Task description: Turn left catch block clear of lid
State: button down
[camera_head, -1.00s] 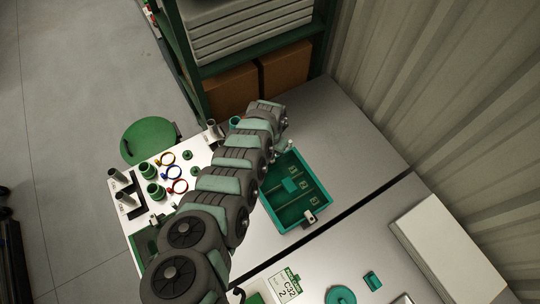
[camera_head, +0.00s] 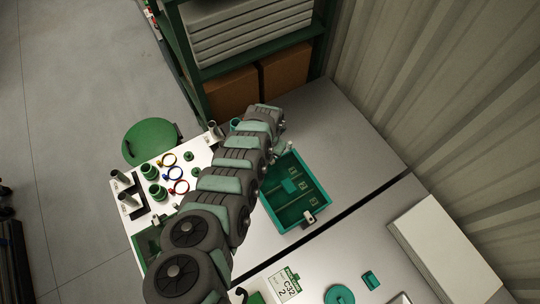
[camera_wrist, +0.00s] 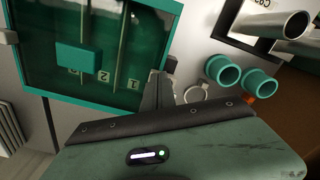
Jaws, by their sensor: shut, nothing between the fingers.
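A teal box (camera_head: 268,207) stands on the grey bench beyond my arm. In the wrist view its rim (camera_wrist: 95,106) frames a clear-looking lid with a teal block handle (camera_wrist: 78,57) and the numbers 1, 2 and 3 beneath. One catch block (camera_head: 309,217) sits at the box's near edge. A pale block (camera_wrist: 8,37) also shows at the left side in the wrist view. My gripper (camera_wrist: 164,78) is shut and empty, its tips beside the box's right corner. A small dark block is close to the tips; contact cannot be told. My arm hides that end in the head view.
Teal cups (camera_wrist: 222,70), a metal tube (camera_wrist: 285,25) and a small ring-shaped part (camera_wrist: 196,92) lie right of the gripper. A white board (camera_head: 160,205) holds rings and cups left of my arm. A shelf (camera_head: 255,60) stands behind.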

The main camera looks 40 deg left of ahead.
jog(key=shift+s+p, duration=1.05)
jog(key=shift+p, duration=0.05)
jog(key=shift+f, duration=0.2)
jog(key=shift+w+f+b, duration=0.1)
jog(key=shift+f+b, duration=0.55)
jog(key=shift+b, duration=0.05)
